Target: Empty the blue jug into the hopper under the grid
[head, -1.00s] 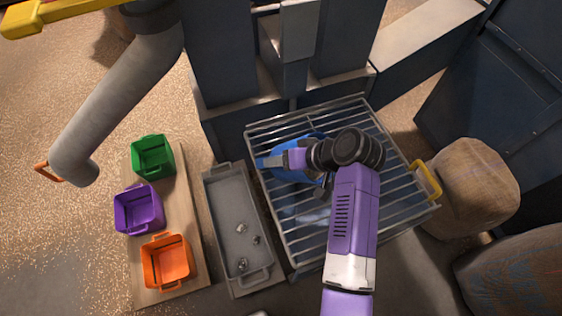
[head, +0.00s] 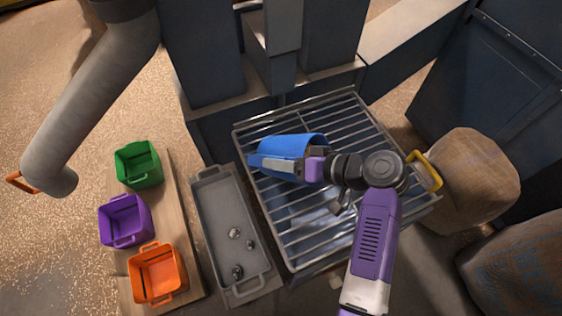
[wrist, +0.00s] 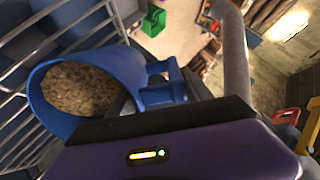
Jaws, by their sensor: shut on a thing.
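The blue jug (head: 292,150) is over the metal grid (head: 318,130) in the head view, lying well tilted. In the wrist view the jug (wrist: 122,72) shows its open mouth, with brown grain (wrist: 78,90) inside. My gripper (head: 283,165) is shut on the jug, at its handle side; the handle (wrist: 170,88) shows in the wrist view. The hopper (head: 300,222) shows only in part between the grid bars, with something pale blue below them. I cannot tell whether grain is pouring out.
Left of the grid is a grey tray (head: 212,215) with several small metallic bits. Green (head: 138,165), purple (head: 125,220) and orange (head: 157,275) bins stand on a board further left. A yellow handle (head: 427,172) is at the grid's right edge, beside a sack (head: 478,180).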

